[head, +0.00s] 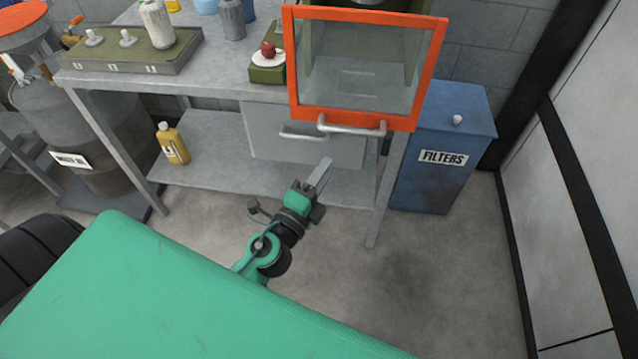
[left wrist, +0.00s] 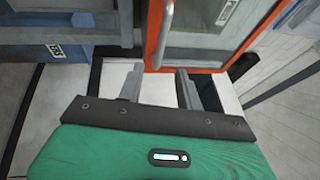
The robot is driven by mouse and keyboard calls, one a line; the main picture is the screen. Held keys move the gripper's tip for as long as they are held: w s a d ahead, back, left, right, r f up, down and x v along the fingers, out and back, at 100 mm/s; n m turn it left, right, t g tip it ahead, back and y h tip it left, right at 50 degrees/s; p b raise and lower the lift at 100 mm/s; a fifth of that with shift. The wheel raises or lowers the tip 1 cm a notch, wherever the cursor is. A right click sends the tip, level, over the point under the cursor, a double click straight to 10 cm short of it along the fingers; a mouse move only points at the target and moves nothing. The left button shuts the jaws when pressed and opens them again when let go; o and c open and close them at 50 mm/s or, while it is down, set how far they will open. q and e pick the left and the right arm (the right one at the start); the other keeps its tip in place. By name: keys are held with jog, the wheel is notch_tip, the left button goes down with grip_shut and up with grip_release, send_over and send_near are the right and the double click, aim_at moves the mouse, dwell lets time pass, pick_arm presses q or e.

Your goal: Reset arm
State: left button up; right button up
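My left gripper (head: 320,172) is in front of the workbench, below the silver handle (head: 352,128) of the orange-framed glass door (head: 433,70). In the left wrist view its two fingers (left wrist: 160,84) stand apart with nothing between them. That view also shows the orange door frame (left wrist: 185,68) and the handle (left wrist: 165,35) beyond the fingers, apart from them. My right gripper is in neither view.
The grey workbench (head: 225,75) has a drawer (head: 275,145) below its top and a lower shelf with a yellow bottle (head: 173,145). A blue FILTERS bin (head: 425,185) stands right. A green tray (head: 130,55) holds a white bottle (head: 157,24). Floor at lower right is clear.

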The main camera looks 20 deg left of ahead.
pick_arm(q)
jog(key=shift+s, duration=0.65)
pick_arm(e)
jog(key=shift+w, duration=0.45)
pick_arm(q)
jog(key=shift+f, duration=0.1)
